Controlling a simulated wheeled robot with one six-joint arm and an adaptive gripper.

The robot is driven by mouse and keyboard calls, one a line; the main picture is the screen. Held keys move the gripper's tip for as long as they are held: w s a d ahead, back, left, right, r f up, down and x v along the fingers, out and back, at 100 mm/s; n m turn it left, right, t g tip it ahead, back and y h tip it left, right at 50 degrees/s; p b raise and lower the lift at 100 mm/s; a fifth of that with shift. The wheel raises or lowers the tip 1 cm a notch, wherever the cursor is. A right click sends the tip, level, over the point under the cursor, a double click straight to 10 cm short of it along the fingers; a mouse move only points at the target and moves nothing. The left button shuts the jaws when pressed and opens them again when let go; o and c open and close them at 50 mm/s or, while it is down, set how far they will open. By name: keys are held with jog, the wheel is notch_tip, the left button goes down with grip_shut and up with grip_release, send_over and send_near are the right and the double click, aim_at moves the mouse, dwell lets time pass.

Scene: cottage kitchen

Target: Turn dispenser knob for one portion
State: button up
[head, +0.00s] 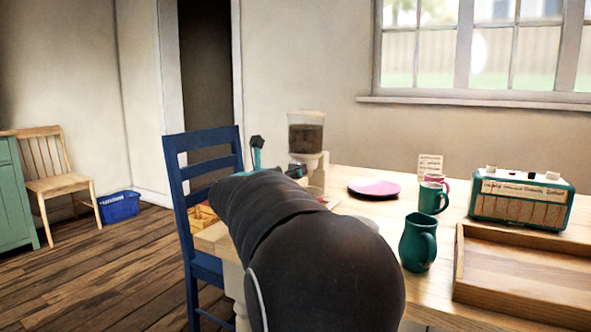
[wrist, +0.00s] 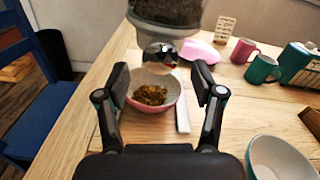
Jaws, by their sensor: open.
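The dispenser (head: 306,134) stands at the far left end of the wooden table, with a clear hopper of dark dry food on a pale base. In the wrist view, the hopper (wrist: 168,10) is at the top, and a shiny rounded part that looks like its knob (wrist: 160,54) shows below it. A pink bowl (wrist: 171,108) holding brown food sits below the knob in the picture. My gripper (wrist: 161,80) is open and empty. Its fingers are left and right of the knob in the picture; no contact is visible. In the head view my arm hides much of this area.
A pink plate (head: 374,188), mugs (head: 433,198), a teal jug (head: 418,242), a radio (head: 522,200) and a wooden tray (head: 520,276) stand to the right. A blue chair (head: 205,200) stands at the table's left.

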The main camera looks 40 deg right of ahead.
jog(key=shift+x, duration=1.95)
jog(key=shift+c, duration=0.3)
